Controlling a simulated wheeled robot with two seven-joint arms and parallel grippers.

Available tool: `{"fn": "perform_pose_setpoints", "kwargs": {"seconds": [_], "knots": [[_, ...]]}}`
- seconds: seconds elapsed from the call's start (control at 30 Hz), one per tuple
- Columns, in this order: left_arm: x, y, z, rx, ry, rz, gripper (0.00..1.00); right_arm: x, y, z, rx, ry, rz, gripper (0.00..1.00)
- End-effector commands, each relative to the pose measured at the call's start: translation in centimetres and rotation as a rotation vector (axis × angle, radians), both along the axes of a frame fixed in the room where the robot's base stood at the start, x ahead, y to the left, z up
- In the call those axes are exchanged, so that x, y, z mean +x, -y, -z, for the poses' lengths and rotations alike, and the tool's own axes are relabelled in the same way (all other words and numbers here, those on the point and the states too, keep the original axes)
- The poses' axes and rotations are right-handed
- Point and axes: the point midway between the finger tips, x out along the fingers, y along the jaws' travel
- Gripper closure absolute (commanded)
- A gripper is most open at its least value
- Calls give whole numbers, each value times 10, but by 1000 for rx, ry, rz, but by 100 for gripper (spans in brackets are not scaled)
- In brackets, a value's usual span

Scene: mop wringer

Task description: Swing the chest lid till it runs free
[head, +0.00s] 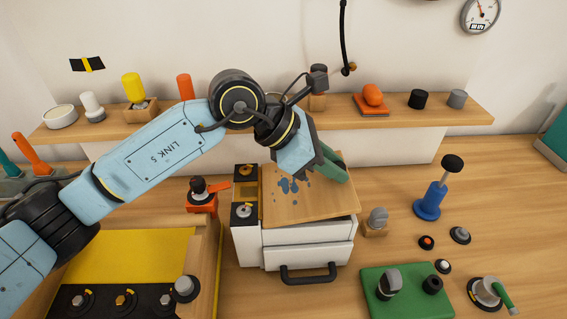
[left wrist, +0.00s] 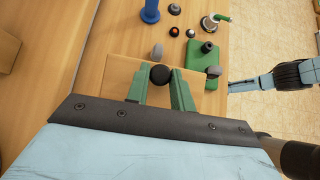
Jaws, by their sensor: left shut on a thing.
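The chest (head: 306,248) is a white box with drawers and a black front handle, on the wooden table. Its wooden lid (head: 290,212), marked with blue spots, lies over the top, its front edge slightly askew to the box. Whether it is lifted is hard to tell. My left gripper (head: 335,168) is at the lid's far right part, pointing down. In the left wrist view, its green fingers (left wrist: 160,88) are shut on a round black knob (left wrist: 160,74) over the lid (left wrist: 120,72). In the head view the gripper hides that knob. My right gripper does not show.
A grey knob on a wooden block (head: 375,224) stands close to the chest's right side. A green board (head: 408,300) with knobs lies front right, a blue post (head: 430,203) farther right. A red-orange lever device (head: 203,199) stands left. A shelf (head: 450,108) runs behind.

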Motion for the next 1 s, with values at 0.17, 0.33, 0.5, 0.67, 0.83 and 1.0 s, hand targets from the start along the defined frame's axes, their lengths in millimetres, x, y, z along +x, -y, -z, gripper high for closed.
{"fn": "perform_pose_setpoints", "kwargs": {"seconds": [0.17,0.33,0.5,0.67,0.83,1.0], "knots": [[0,0,-1,-1,-1,1,91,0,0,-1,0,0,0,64],[0,2,5,-1,-1,1,91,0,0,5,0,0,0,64],[-1,5,17,0,-1,1,91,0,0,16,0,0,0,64],[-1,7,22,-1,0,1,91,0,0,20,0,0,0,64],[-1,7,21,-1,-1,1,91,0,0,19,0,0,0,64],[0,7,22,-1,0,1,92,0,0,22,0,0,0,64]]}}
